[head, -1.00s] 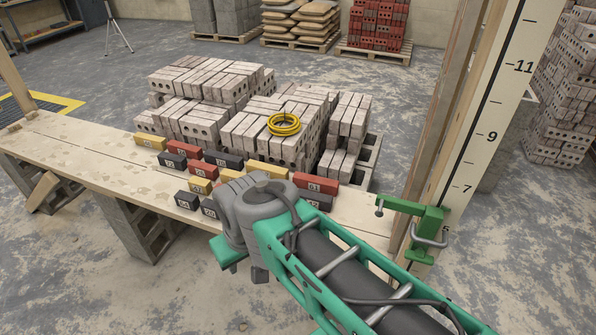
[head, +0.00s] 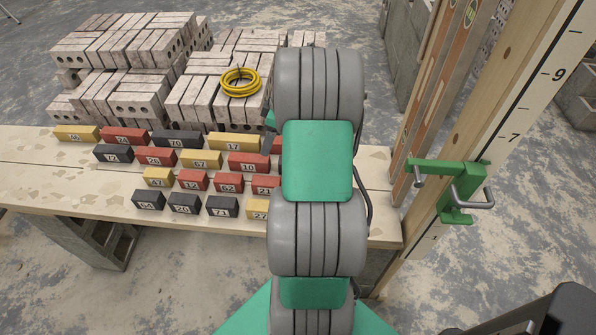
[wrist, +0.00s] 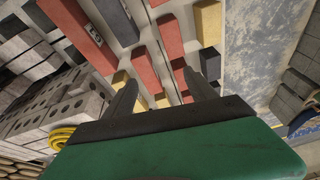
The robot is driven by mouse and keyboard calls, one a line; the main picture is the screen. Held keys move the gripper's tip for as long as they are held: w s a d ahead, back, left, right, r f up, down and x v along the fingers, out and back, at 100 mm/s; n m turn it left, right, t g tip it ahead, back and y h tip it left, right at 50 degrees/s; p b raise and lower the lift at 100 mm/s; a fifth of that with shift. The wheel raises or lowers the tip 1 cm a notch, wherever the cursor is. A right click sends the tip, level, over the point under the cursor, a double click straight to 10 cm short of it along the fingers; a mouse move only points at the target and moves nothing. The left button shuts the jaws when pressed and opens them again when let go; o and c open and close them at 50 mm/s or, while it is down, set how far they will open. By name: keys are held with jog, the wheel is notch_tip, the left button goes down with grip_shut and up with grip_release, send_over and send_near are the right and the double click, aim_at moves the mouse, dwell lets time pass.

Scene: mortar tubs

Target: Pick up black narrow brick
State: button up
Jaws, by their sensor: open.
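Several black bricks lie on the plank in the head view. A longer one marked 70 (head: 177,139) is in the back row, and another (head: 113,153) is at the left. Shorter, narrower ones stand in the front row: one at left (head: 148,199), one marked 26 (head: 186,203) and one marked 71 (head: 222,206). In the wrist view my gripper (wrist: 160,79) is open and empty, its two fingers apart above the bricks. A small black brick (wrist: 210,64) shows beside the right finger, and a larger black one (wrist: 117,20) near the top. My arm hides the plank's right part in the head view.
Red and yellow bricks, such as a red one (head: 248,163) and a yellow one (head: 234,141), stand close among the black ones. Pale brick stacks (head: 140,60) with a yellow hose coil (head: 240,82) are behind. A post with a green clamp (head: 450,188) stands at right.

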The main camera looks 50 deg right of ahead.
jog(key=shift+n+t+y, duration=0.4)
jog(key=shift+n, duration=0.5)
jog(key=s+d+f, duration=0.1)
jog(key=d+f, duration=0.2)
jog(key=s+d+f, duration=0.2)
jog(key=d+f, duration=0.1)
jog(key=d, duration=0.1)
jog(key=s+d+f, duration=0.2)
jog(key=d+f, duration=0.1)
jog(key=shift+d+f+b, duration=0.2)
jog(key=shift+b, duration=0.2)
jog(key=x, duration=0.5)
jog(key=p+x, duration=0.1)
jog(key=x, duration=0.1)
jog(key=shift+s+d+f, duration=0.1)
jog(key=shift+d+f, duration=0.1)
jog(key=shift+f, duration=0.15)
grip_shut()
jog(key=shift+r, duration=0.1)
